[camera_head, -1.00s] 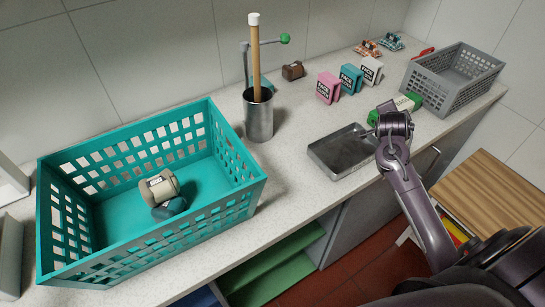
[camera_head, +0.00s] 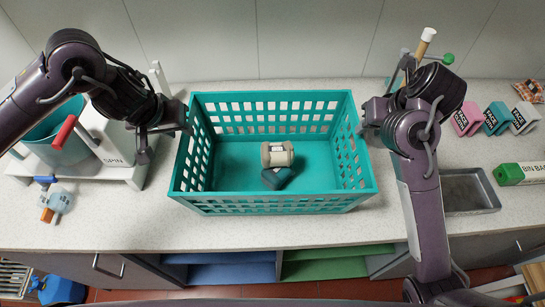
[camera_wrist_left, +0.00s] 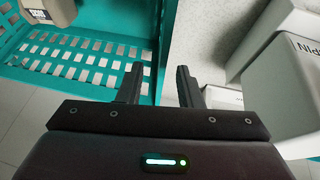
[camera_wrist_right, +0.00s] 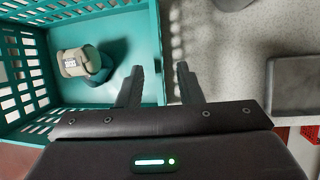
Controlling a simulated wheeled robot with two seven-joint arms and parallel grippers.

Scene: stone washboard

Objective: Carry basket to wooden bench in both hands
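The teal basket (camera_head: 275,205) stands on the pale countertop in the head view, long side facing me. A beige labelled canister (camera_head: 277,154) and a dark teal item (camera_head: 277,179) lie inside it. My left gripper (camera_head: 184,118) is at the basket's left end wall. In the left wrist view its fingers (camera_wrist_left: 160,85) are apart, with the wall between them. My right gripper (camera_head: 363,122) is at the right end wall. In the right wrist view its fingers (camera_wrist_right: 160,85) are apart on either side of that wall. Contact with the wall cannot be told. A sliver of wooden surface (camera_head: 537,277) shows at lower right.
A white stand with a teal bucket (camera_head: 58,145) is left of the basket. A metal tray (camera_head: 468,192), a green box (camera_head: 522,173) and several small boxes (camera_head: 496,118) are to the right. The counter (camera_head: 280,235) in front of the basket is clear.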

